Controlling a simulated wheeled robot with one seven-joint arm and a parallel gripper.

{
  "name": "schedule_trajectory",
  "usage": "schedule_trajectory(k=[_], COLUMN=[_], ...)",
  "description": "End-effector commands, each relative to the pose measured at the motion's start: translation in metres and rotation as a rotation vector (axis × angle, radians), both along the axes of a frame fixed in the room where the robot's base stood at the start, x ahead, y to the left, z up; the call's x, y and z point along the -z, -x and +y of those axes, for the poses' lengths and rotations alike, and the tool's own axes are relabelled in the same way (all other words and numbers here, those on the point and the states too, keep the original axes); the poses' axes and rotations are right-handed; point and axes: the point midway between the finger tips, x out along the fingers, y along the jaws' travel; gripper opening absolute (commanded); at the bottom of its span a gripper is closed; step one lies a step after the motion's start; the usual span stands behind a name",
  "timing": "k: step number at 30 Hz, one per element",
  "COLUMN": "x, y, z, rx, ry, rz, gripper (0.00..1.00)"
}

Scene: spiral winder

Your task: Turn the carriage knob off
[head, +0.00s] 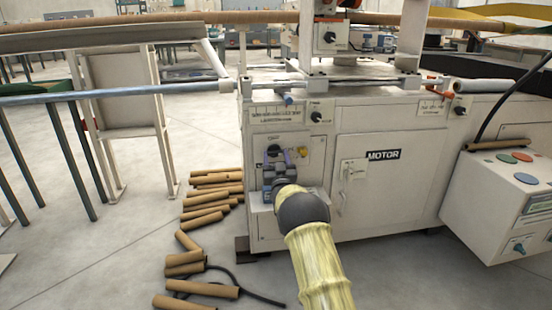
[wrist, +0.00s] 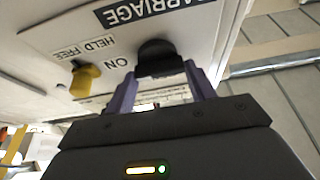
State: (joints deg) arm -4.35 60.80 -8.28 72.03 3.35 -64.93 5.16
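The carriage knob (wrist: 156,57) is a black knob on the white panel, below a black CARRIAGE label (wrist: 155,8) that shows upside down in the wrist view. The word ON stands beside it. In the head view the knob (head: 274,150) is a dark spot on the cabinet front. My gripper (wrist: 160,72) has its two purple fingers apart, with the tips at either side of the knob. I cannot tell whether they touch it. In the head view my gripper (head: 278,160) is right at the panel and partly covers it.
A yellow knob (wrist: 85,80) marked HELD FREE is close beside the black knob. A MOTOR door (head: 378,190) with a handle is to the right. Cardboard tubes (head: 208,200) lie on the floor to the left. A control box (head: 500,205) stands at the right.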

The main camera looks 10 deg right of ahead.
Motion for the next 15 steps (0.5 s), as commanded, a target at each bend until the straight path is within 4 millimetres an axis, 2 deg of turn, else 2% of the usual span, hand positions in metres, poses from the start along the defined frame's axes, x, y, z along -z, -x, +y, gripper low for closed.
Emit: schedule_trajectory(k=[8, 15], x=[0.0, -0.0001], y=[0.0001, 0.0001], z=[-0.0002, -0.0005], rx=[0.001, 0.0], ry=[0.02, 0.108], rz=[0.0, 0.001], gripper=[0.32, 0.32])
